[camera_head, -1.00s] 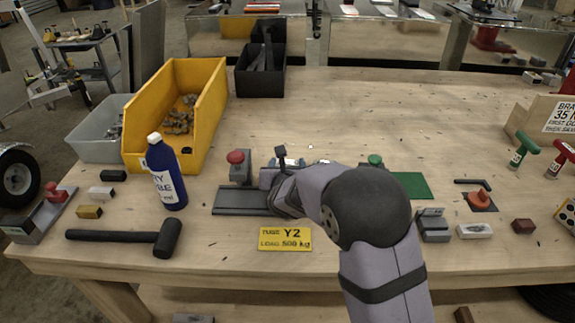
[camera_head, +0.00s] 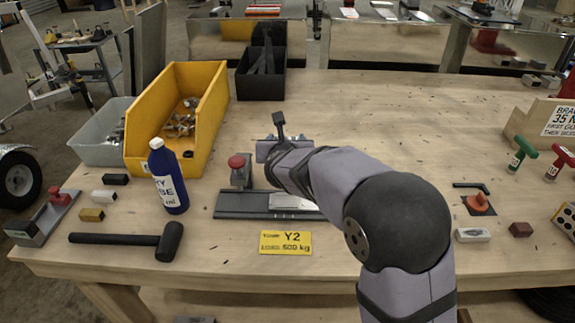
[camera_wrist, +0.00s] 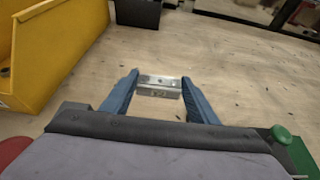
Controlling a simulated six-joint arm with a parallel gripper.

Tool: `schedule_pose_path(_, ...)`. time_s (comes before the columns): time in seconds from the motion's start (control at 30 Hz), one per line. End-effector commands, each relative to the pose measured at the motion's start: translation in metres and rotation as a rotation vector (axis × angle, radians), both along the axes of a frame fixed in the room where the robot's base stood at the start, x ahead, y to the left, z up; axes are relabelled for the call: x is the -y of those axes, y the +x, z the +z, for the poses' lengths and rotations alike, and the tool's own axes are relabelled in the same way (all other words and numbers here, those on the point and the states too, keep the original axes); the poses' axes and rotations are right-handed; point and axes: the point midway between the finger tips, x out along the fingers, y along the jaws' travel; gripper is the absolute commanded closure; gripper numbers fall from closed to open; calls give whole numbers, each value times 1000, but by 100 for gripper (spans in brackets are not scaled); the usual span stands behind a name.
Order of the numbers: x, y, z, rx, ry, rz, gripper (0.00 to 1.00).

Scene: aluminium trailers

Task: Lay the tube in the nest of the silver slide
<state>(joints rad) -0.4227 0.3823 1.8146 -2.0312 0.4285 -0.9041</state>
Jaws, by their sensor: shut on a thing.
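My gripper (camera_wrist: 158,84) has its blue fingers closed on a short silver metal piece (camera_wrist: 160,88), which looks like the tube; it lies crosswise between the fingertips. In the head view, my gripper (camera_head: 268,151) is beyond the dark rail (camera_head: 240,204) on the bench, and my arm hides most of the held piece. A pale silver part (camera_head: 292,202) sits on the rail and looks like the silver slide. My arm covers its right end, and I cannot make out its nest.
A red-knobbed block (camera_head: 239,172) stands just behind the rail. The yellow bin (camera_head: 212,110), black bin (camera_head: 262,82) and blue bottle (camera_head: 167,178) are to the left. A green knob (camera_wrist: 281,134) shows at the wrist view's lower right. The bench beyond my gripper is clear.

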Motion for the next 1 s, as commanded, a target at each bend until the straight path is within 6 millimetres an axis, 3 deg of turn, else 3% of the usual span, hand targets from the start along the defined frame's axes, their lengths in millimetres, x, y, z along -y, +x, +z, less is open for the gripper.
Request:
schedule_pose_path(0.23,-22,-8,21,6,5,37,68)
schedule_pose_path(0.47,-43,-24,60,8,7,78,68)
schedule_pose_path(0.57,-52,-39,75,8,7,101,68)
schedule_pose_path(0.7,-57,-74,90,6,4,117,68)
schedule_pose_path(0.87,-42,-110,81,1,-2,87,68)
schedule_pose_path(1.0,-22,-123,58,-2,-3,41,68)
